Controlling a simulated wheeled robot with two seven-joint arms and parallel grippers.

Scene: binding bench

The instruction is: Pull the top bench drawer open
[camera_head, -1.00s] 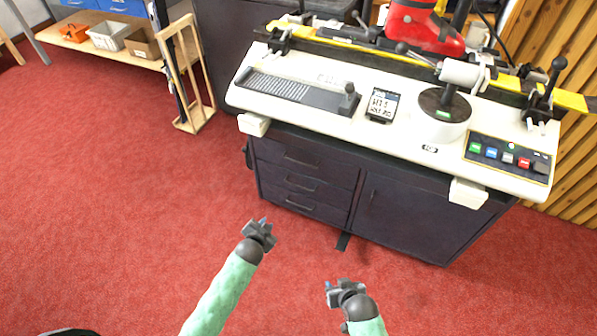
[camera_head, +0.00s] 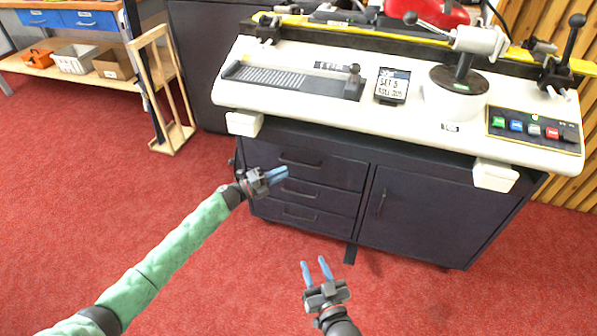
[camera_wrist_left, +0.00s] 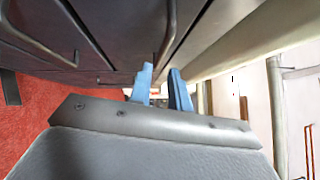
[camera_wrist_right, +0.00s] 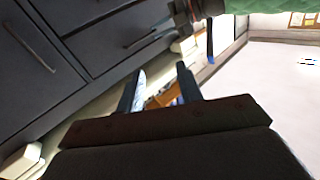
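The top bench drawer (camera_head: 338,177) is the upper of three dark drawers at the left of the cabinet, and it looks shut. Its dark bar handle (camera_head: 301,162) shows in the head view. My left gripper (camera_head: 281,175) is in front of the drawers, just below and left of that handle, with blue fingers pointing right. In the left wrist view its fingers (camera_wrist_left: 160,85) are apart with nothing seen between them; a handle bar (camera_wrist_left: 168,32) lies beyond the tips. My right gripper (camera_head: 316,264) is open and empty, low in front of the cabinet. Its fingers also show apart in the right wrist view (camera_wrist_right: 160,85).
Two lower drawers (camera_head: 330,202) and a cabinet door (camera_head: 425,215) share the front. The pale bench top (camera_head: 330,110) overhangs them, with white blocks (camera_head: 243,123) at its corners. A wooden frame (camera_head: 172,135) stands at left. Red floor in front is clear.

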